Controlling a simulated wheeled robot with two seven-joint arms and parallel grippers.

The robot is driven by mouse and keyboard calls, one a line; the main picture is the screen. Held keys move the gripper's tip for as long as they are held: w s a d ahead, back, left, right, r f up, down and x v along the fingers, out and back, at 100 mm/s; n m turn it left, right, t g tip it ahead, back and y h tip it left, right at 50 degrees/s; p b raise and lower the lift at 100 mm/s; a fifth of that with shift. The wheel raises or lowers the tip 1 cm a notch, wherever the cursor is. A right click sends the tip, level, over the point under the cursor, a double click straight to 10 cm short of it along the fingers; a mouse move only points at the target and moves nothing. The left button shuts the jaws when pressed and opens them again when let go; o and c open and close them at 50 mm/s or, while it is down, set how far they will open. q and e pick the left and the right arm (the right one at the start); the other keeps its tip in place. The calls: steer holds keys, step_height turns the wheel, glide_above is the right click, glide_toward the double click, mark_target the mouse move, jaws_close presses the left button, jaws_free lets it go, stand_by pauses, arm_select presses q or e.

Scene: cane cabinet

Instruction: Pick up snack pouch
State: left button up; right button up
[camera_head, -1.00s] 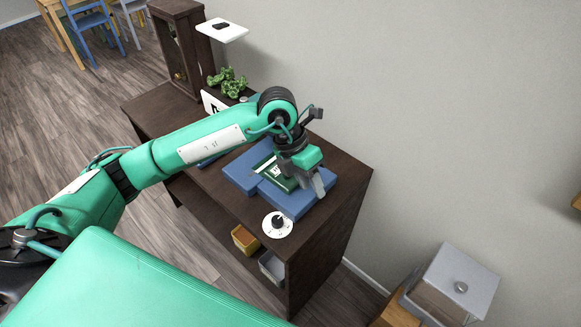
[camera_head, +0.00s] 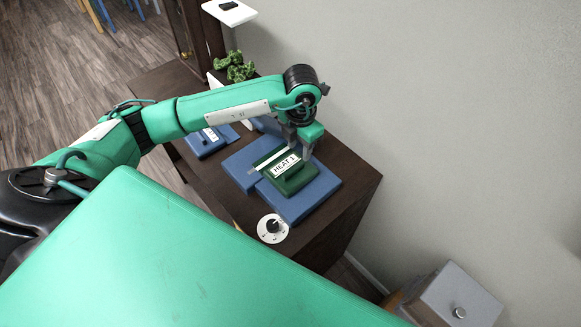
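The snack pouch is likely the dark green packet (camera_head: 291,181) with a white "HEAT 1" label and a pale stripe. It lies flat on blue flat blocks (camera_head: 305,206) on top of the dark brown cabinet. My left gripper (camera_head: 300,148) points down just behind the packet's far edge. Its two grey fingers look apart, with nothing visible between them. I cannot tell whether a fingertip touches the packet. My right gripper is not in view.
A white dial (camera_head: 272,230) sits at the cabinet's (camera_head: 345,184) near edge. Another blue item with a label (camera_head: 208,139) lies to the left. A green leafy plant (camera_head: 236,67) and a white stand (camera_head: 230,12) are behind. A grey box (camera_head: 455,297) is at the lower right.

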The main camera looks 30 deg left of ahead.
mark_target(298, 164)
arm_select(q)
step_height(298, 164, down, 2)
steer(key=shift+w+f, duration=0.1)
steer(key=shift+w, duration=0.05)
steer(key=shift+f+p, duration=0.85)
steer(key=shift+p, duration=0.05)
step_height(298, 164, down, 3)
steer(key=shift+a+f+p, duration=0.1)
steer(key=shift+f+p, duration=0.05)
steer(key=shift+p, duration=0.55)
steer(key=shift+f, duration=0.3)
jaws_close()
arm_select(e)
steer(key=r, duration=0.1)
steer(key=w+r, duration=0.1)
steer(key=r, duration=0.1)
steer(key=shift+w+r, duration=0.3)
